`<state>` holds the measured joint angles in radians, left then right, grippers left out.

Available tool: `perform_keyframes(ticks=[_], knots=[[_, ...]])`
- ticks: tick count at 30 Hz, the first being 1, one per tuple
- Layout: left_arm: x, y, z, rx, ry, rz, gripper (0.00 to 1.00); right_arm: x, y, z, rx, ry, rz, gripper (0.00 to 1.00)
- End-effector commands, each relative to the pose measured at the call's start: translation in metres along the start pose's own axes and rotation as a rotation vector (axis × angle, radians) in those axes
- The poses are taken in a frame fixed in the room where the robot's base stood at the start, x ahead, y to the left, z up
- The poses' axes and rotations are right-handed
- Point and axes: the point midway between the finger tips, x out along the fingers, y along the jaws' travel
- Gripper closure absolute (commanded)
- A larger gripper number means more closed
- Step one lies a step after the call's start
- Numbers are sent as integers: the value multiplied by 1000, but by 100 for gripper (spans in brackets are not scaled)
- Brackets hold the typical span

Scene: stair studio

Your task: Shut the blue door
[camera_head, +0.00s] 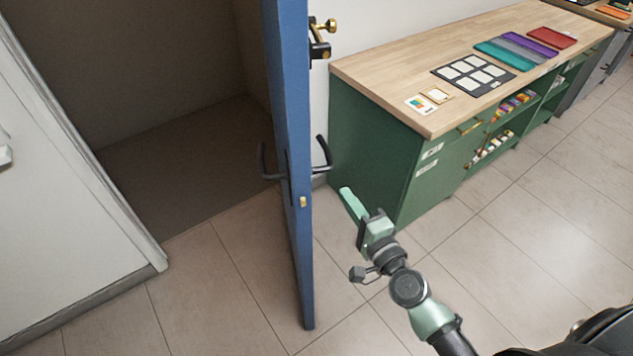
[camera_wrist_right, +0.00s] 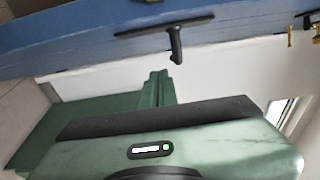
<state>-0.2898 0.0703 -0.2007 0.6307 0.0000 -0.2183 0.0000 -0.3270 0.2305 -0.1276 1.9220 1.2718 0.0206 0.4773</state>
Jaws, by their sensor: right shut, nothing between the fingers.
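The blue door (camera_head: 290,240) stands open and is seen nearly edge-on in the head view. Its blue face (camera_wrist_right: 75,42) spans the top of the right wrist view. A dark lever handle (camera_head: 322,155) sticks out on the right side of the door, and it also shows in the right wrist view (camera_wrist_right: 175,45). Another dark lever (camera_head: 265,165) is on the left side. My right gripper (camera_head: 345,191) is to the right of the door, a little apart from it and below the handle. Its fingers (camera_wrist_right: 158,88) are shut and empty. My left gripper is not in view.
The doorway (camera_head: 180,170) opens to the left of the door onto a dark floor. A green cabinet (camera_head: 370,145) with a wooden top stands close behind my right gripper. Tiled floor (camera_head: 230,300) is clear in front of the doorway.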

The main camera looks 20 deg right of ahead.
Motion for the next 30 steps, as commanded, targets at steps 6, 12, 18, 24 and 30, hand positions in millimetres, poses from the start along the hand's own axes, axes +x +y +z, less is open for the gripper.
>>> perform_keyframes(ticks=[6,12,18,24,30], knots=[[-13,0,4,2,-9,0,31,50,-3,0,-1,-1,-2,100],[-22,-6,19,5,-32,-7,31,70,-2,20,1,-2,2,100],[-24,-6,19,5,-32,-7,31,74,0,37,-2,-1,2,100],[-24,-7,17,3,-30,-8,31,74,1,40,-4,-1,2,100],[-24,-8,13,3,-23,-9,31,74,1,40,-4,-1,2,100]])
